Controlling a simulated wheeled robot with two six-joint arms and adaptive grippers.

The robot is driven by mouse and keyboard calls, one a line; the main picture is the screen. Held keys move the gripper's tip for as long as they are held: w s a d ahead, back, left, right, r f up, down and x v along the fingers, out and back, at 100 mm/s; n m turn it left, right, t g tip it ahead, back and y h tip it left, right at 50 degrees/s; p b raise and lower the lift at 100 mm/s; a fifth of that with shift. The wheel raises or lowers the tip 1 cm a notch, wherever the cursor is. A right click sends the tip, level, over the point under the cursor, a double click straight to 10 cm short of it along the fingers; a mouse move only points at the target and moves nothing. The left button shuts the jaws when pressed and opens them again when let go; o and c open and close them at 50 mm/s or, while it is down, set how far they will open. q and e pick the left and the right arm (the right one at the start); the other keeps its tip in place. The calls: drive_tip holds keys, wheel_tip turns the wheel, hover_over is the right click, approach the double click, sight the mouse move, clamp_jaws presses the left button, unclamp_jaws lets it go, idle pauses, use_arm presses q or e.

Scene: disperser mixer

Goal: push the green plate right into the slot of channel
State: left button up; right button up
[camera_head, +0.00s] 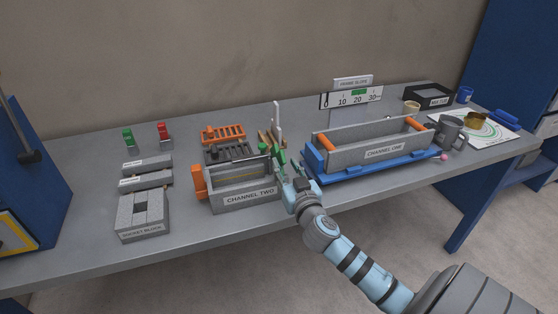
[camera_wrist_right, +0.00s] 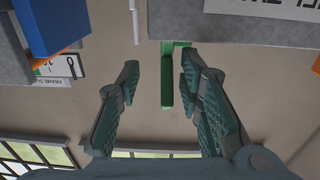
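The grey trough marked CHANNEL TWO (camera_head: 246,197) stands near the table's front, with an orange end piece (camera_head: 199,180) at its left end. The green plate (camera_head: 264,148) shows only in part at the trough's right end, beside my gripper. In the right wrist view it is a green piece with a long bar (camera_wrist_right: 167,88) against the grey trough (camera_wrist_right: 245,30). My right gripper (camera_head: 279,163) is at this right end. In the wrist view its fingers (camera_wrist_right: 160,85) are apart, one on each side of the green bar, with gaps between. The plate's seating in the slot cannot be told. My left gripper is not in view.
CHANNEL ONE (camera_head: 370,156) sits on a blue tray (camera_head: 372,174) close to the right of my gripper. Orange and dark racks (camera_head: 223,133) stand behind CHANNEL TWO. A socket block (camera_head: 142,226) and grey bars lie to the left. The front table strip is clear.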

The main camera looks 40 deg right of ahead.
sight(279, 159)
drive_tip(key=x, duration=0.5)
drive_tip(key=shift+w+a+f, duration=0.2)
drive_tip(key=shift+a, duration=0.1)
drive_tip(key=shift+s, duration=0.15)
clamp_jaws()
drive_tip(key=shift+r, duration=0.15)
